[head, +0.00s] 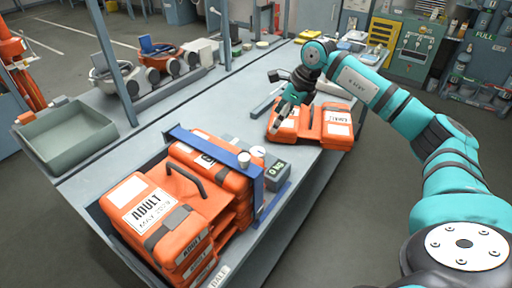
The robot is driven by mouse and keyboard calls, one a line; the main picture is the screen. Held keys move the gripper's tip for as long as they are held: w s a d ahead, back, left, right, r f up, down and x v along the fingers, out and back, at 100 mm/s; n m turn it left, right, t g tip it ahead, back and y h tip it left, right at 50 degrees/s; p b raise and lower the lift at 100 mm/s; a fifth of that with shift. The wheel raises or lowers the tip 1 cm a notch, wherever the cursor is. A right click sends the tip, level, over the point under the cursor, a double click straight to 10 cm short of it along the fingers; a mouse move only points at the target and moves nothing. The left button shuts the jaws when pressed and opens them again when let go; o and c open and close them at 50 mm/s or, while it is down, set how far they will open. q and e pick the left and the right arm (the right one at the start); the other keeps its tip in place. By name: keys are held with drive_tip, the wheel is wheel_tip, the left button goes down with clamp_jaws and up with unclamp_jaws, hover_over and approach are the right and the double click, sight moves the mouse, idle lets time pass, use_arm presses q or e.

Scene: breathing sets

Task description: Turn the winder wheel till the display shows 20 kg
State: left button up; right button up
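A blue frame (205,147) stands across a stack of orange lifejackets (160,205) on the grey bench. At its right end is a small dark box with a display (278,170); its characters are too small to read surely. A whitish round knob (258,152) and a pale cylinder (244,159) sit by the frame's top; I cannot tell which is the winder wheel. My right gripper (281,108) points down over another orange lifejacket pack, beyond the display and away from the frame. My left gripper is out of view.
The orange lifejacket pack (325,125) lies under my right gripper. A grey-green tray (65,140) and breathing masks (110,75) are at the left and back. Metal posts (112,60) rise behind. The bench between the display and the pack is mostly clear.

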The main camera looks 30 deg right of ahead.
sight(258, 151)
drive_tip(key=p+x, duration=0.3)
drive_tip(key=x, duration=1.2)
drive_tip(key=shift+a, duration=0.1)
drive_tip(key=shift+c, duration=0.4)
drive_tip(key=c, duration=1.1)
drive_tip(key=shift+r+m+p, duration=0.1)
drive_tip(key=shift+m+p, duration=0.2)
drive_tip(key=shift+m, duration=0.1)
